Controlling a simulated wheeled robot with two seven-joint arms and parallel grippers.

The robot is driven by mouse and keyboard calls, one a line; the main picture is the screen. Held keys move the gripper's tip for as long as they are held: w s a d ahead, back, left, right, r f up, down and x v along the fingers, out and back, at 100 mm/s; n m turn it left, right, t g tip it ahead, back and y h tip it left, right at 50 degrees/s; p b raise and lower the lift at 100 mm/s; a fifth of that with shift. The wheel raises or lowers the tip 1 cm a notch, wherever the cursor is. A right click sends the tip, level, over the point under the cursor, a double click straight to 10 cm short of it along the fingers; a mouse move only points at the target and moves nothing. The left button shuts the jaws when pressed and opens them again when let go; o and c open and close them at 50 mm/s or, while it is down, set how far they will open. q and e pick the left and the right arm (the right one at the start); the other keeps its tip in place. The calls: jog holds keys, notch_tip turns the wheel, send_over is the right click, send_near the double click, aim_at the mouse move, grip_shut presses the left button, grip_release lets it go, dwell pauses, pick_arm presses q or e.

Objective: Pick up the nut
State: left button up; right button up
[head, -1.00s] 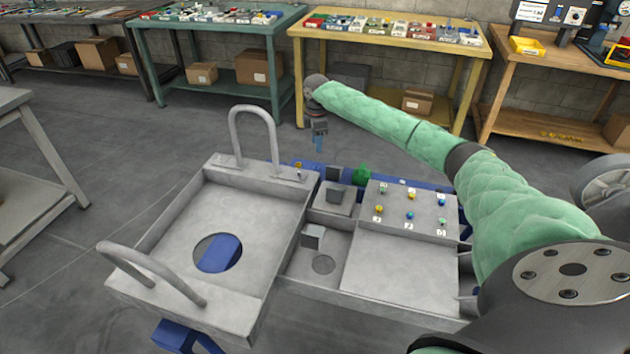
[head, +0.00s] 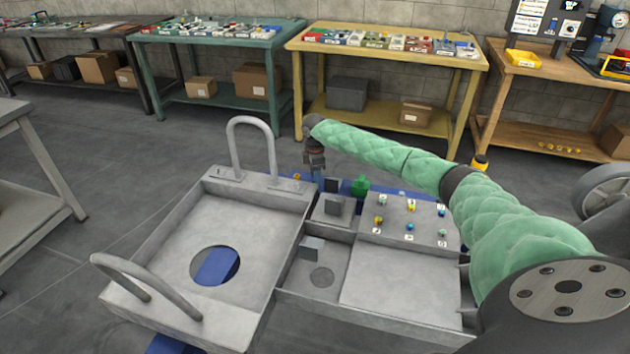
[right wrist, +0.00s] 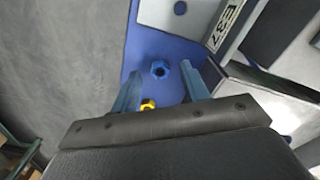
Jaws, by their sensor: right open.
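In the right wrist view a blue nut-like piece (right wrist: 160,69) with a dark hole lies on a blue surface (right wrist: 143,42). A yellow piece (right wrist: 148,104) lies nearer to the gripper and is partly hidden by its body. My right gripper (right wrist: 160,72) is open, with one finger on each side of the blue piece in the picture; I cannot tell how far above it the tips are. In the head view my right gripper (head: 317,177) is pointing down behind the grey tray unit, and a small yellow piece (head: 297,177) shows just left of it. My left gripper is not in view.
The grey tray (head: 255,215) with two upright handles stands left of a panel (head: 400,225) with several small coloured pieces. A green piece (head: 360,187) and grey blocks stand close to the right gripper. Workbenches line the back wall, with open floor before them.

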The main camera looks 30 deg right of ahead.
jog(key=shift+f, duration=0.35)
jog(key=c, duration=0.9)
jog(key=shift+c, duration=0.2)
jog(key=shift+r, duration=0.1)
